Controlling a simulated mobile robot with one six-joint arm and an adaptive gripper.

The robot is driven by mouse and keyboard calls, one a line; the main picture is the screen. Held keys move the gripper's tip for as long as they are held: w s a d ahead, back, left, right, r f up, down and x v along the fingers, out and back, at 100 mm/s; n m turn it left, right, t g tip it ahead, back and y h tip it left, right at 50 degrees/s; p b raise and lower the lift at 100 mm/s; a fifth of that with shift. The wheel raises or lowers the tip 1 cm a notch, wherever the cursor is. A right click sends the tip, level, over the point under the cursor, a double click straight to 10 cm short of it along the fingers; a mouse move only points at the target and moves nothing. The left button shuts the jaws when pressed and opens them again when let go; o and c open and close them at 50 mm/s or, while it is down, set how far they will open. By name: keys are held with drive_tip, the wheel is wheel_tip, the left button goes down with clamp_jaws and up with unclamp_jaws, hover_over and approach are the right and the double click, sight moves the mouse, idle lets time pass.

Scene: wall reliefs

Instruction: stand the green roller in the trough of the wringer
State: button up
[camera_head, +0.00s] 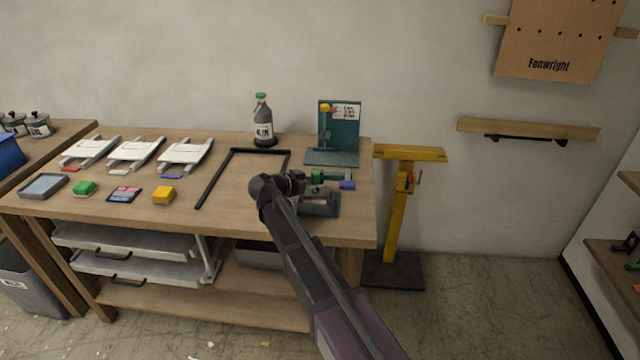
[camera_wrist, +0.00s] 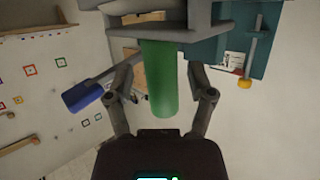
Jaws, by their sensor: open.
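The green roller (camera_wrist: 160,80) is a smooth cylinder in the middle of the wrist view. Its far end meets or passes behind the grey wringer (camera_wrist: 182,33); I cannot tell if it rests in the trough. My gripper (camera_wrist: 158,88) is open, one finger on each side of the roller, with no clear contact. In the head view my gripper (camera_head: 296,184) is beside the wringer (camera_head: 318,205) near the bench's right end. A small part of the green roller (camera_head: 317,177) shows there. The wringer's blue crank grip (camera_head: 347,184) is to the right.
A teal panel stand (camera_head: 338,135) stands behind the wringer. A dark bottle (camera_head: 263,125) is at the back. A black frame (camera_head: 204,187) lies left of my gripper. A yellow stand (camera_head: 400,200) is right of the bench. White trays and small coloured blocks lie further left.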

drive_tip(key=shift+r+p, duration=0.65)
drive_tip(key=shift+r, duration=0.1)
drive_tip(key=p+v, duration=0.3)
drive_tip(key=v, duration=0.9)
drive_tip(key=shift+f+p, duration=0.25)
drive_tip(key=shift+p, duration=0.1)
drive_tip(key=s+d+f+n+g+y, duration=0.1)
drive_tip(key=s+d+f+g, duration=0.15)
drive_tip(key=d, duration=0.45)
drive_tip(key=s+d+f+n+g+y, duration=0.1)
drive_tip(key=d+f+g, duration=0.15)
drive_tip(key=d, duration=0.35)
drive_tip(key=s+d+f+n+g+y, duration=0.1)
drive_tip(key=d+f+n, duration=0.15)
drive_tip(key=d, duration=0.45)
drive_tip(key=s+d+f+n+g+y, duration=0.3)
drive_tip(key=s+d+y, duration=0.4)
drive_tip(key=s+d, duration=0.5)
drive_tip(key=shift+s+d+f+n+g, duration=0.25)
drive_tip(key=shift+s+f+n+g, duration=0.05)
drive_tip(key=shift+s+f+n, duration=0.6)
